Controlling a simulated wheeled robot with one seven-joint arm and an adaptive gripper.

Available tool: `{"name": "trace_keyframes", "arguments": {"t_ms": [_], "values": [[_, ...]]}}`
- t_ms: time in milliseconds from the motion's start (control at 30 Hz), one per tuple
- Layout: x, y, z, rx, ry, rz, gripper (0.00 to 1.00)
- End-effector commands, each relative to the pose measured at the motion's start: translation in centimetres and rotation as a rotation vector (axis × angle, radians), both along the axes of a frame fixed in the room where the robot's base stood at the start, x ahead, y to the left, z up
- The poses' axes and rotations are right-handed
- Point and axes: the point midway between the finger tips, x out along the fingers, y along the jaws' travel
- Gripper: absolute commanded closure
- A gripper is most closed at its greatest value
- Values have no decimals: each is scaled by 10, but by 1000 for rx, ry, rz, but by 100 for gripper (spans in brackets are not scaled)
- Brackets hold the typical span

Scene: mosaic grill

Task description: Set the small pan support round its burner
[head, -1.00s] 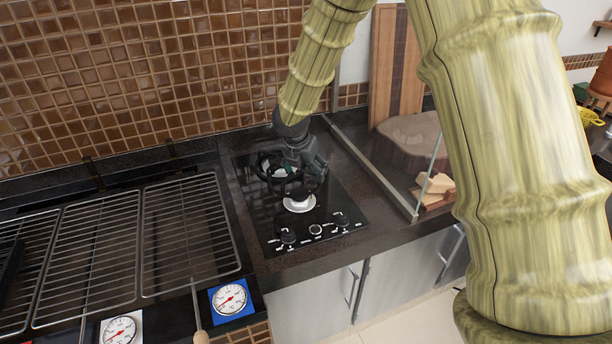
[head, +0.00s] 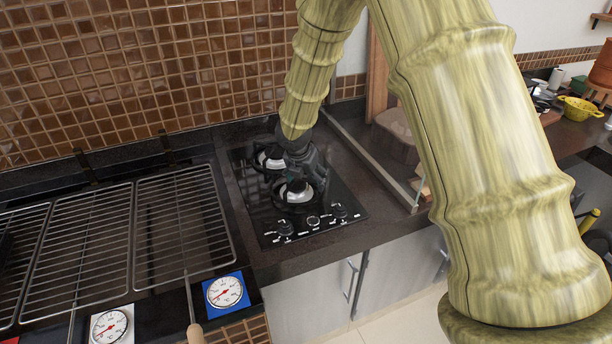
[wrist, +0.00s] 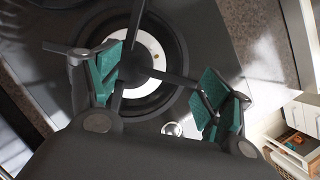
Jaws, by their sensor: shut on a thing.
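The small pan support (head: 276,193) is a black ring with crossing arms; it also shows in the wrist view (wrist: 176,78). It lies around the front burner (head: 291,195), whose white disc (wrist: 152,45) shows inside the ring from above. The ring looks roughly centred, but I cannot tell whether it rests on the hob or is held slightly above. My gripper (head: 303,178) is over this burner, shut on the support, with teal pads (wrist: 155,72) on either side of its middle. The grip contact is partly hidden.
The rear burner (head: 270,160) has a black ring around it. Control knobs (head: 285,228) line the hob's front edge. A glass panel (head: 372,160) stands to the right. Grill racks (head: 180,225) and a dial gauge (head: 225,292) lie to the left.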

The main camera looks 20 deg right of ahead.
Motion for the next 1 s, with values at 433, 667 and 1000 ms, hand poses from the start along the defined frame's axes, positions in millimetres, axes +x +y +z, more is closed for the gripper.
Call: {"name": "trace_keyframes", "arguments": {"t_ms": [433, 667, 1000], "values": [[1, -1, -4, 0, -1, 0, 59], [1, -1, -5, 0, -1, 0, 59], [1, -1, -10, 0, -2, -1, 59]]}}
